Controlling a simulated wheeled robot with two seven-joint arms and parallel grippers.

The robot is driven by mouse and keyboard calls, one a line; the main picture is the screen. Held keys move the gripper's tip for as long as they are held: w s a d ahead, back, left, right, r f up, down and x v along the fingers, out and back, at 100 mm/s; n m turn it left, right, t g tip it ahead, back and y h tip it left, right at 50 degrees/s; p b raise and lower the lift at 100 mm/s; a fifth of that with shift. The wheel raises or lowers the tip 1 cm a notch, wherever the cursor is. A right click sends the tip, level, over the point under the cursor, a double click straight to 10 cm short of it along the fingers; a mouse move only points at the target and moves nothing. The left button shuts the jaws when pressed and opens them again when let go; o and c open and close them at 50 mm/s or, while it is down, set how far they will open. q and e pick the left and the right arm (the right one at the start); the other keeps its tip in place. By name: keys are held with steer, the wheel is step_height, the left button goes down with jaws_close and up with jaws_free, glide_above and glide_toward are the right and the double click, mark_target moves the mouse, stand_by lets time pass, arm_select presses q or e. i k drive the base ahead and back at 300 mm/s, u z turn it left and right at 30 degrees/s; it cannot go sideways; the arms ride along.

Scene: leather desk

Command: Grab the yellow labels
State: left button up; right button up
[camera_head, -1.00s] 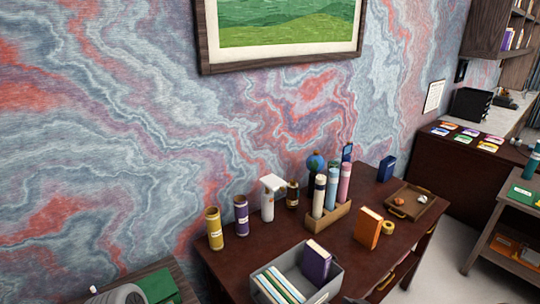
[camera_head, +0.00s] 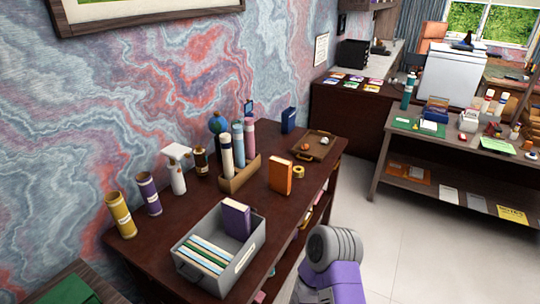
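Several small coloured cards, which may be the labels, lie in rows on the dark cabinet (camera_head: 345,112) at the back. One of them looks yellow-orange (camera_head: 376,86), but it is too small to read. A yellow sheet (camera_head: 511,214) with dark print hangs at the lower shelf on the right. A yellow-green sheet (camera_head: 497,146) lies on the right table's top. I cannot tell which of these are the yellow labels. Neither gripper shows; a grey and purple link, which looks like part of my arm, rises at the bottom centre-right, apart from these things.
The brown desk (camera_head: 285,235) on the left holds a grey bin (camera_head: 255,262) of files, an orange book (camera_head: 280,177), a yellow tape roll (camera_head: 299,172), tubes and a wooden tray (camera_head: 327,150). The right shelf table (camera_head: 400,150) carries several items. Pale floor (camera_head: 410,250) between them is clear.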

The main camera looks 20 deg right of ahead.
mark_target(298, 172)
steer(key=z, duration=2.1)
steer(key=i, duration=4.5)
steer(key=u, duration=4.5)
